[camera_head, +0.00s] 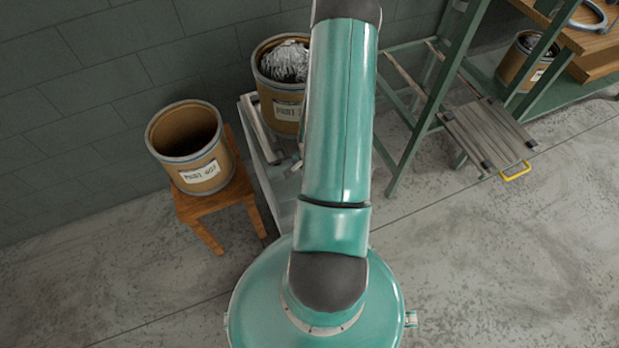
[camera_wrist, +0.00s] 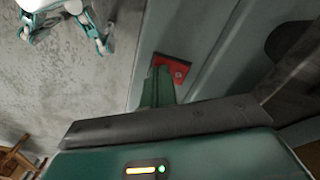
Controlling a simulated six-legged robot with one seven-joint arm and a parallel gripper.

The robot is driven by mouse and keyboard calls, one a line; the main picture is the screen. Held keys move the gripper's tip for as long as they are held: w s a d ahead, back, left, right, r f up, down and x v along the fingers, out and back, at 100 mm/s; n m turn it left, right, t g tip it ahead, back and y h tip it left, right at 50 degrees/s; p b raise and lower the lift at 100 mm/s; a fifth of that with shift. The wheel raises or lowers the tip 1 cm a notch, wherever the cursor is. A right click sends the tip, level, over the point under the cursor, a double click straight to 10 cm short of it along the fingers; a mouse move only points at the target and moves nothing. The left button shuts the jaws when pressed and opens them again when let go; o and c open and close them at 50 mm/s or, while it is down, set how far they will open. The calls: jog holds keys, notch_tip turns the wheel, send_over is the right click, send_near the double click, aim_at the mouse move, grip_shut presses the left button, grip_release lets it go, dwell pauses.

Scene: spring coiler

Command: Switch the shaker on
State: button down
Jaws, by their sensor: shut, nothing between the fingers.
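A red plate (camera_wrist: 180,66) with a small pale mark, which looks like the switch plate, sits on a grey-green metal surface (camera_wrist: 215,40) in the wrist view. My gripper (camera_wrist: 158,70) is shut and empty, its green fingers at the plate's left and lower side, covering part of it. I cannot tell whether the fingertips touch it, or how the switch is set. In the head view, a grey metal frame (camera_head: 262,165), perhaps the shaker, stands beside and under a drum of metal shavings (camera_head: 287,85). My arm hides my gripper and part of the frame there.
An open, empty-looking drum (camera_head: 190,150) stands on a wooden stool (camera_head: 215,200) left of the frame. A green rack (camera_head: 430,120) and a slatted tray with a yellow handle (camera_head: 488,137) stand to the right. The floor at lower right is clear.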

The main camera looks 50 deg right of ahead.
notch_tip(320, 180, up, 7)
jog(key=shift+f, duration=0.15)
dwell(0.6)
dwell(0.4)
jog(key=w+a+r+n+h, duration=0.1)
jog(key=w+a+r+n, duration=0.2)
jog(key=r, duration=0.5)
jog(key=w+a+r+n+t+h, duration=0.1)
jog(key=w+a+r+n, duration=0.2)
jog(key=r, duration=0.6)
jog(key=w+a+r+n+h, duration=0.1)
jog(key=w+a+r+n, duration=0.25)
jog(key=r, duration=0.45)
jog(key=s+a+r+n+t+y, duration=0.1)
jog(key=s+a+r+n+t, duration=0.1)
jog(key=a+r, duration=0.6)
jog(key=s+a+r+n+t+y, duration=0.2)
jog(key=s+a+r+n, duration=0.3)
jog(key=a+r, duration=0.3)
jog(key=a+n, duration=0.1)
jog(key=a, duration=0.3)
jog(key=shift+s+a+r+n+t, duration=0.25)
jog(key=shift+a+r+n+t, duration=0.05)
jog(key=shift+a+r+n, duration=0.05)
